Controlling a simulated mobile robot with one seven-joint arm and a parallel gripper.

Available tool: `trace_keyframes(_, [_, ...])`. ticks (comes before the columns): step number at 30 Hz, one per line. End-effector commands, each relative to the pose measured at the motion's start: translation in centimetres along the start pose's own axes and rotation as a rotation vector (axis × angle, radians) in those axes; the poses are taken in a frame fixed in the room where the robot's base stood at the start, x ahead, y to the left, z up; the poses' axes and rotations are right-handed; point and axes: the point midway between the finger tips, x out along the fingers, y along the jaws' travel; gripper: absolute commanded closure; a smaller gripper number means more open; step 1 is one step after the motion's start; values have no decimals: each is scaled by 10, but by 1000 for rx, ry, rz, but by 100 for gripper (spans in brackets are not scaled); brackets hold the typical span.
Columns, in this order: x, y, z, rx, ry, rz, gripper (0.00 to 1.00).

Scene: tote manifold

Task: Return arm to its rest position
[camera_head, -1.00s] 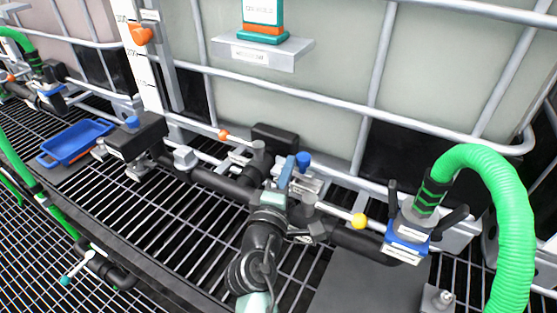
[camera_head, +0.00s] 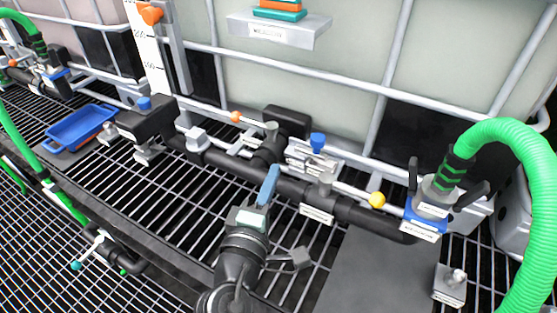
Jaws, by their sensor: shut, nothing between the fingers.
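My gripper (camera_head: 268,186) is at the lower middle of the head view, with its blue fingers pointing up and away from me. The fingers are shut and hold nothing. They are in front of the black manifold pipe (camera_head: 232,164) in the picture; whether they touch it I cannot tell. My black arm comes up from the bottom edge below it. The yellow-knobbed valve handle (camera_head: 376,200) and the orange-knobbed one (camera_head: 235,117) lie along the pipe. A blue cap (camera_head: 317,142) stands behind the pipe.
A green hose (camera_head: 520,170) rises from a blue-collared coupling (camera_head: 427,215) at the right. White totes in metal cages stand behind. A blue tray (camera_head: 80,127) lies at the left. A dark plate (camera_head: 370,275) and a small fitting (camera_head: 449,285) lie at the lower right. Open grating (camera_head: 170,215) is left of my arm.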

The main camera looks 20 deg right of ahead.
Motion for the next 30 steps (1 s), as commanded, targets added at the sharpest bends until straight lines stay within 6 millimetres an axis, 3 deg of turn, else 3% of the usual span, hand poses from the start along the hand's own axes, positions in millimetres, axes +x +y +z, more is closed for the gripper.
trace_keyframes(6, [-16,0,0,-1,1,0,100])
trace_keyframes(23, [-16,3,-1,9,3,3,100])
trace_keyframes(26, [-12,27,-11,123,34,22,100])
trace_keyframes(29, [-10,78,-30,358,114,58,100])
trace_keyframes(30, [-11,105,-40,477,163,75,100])
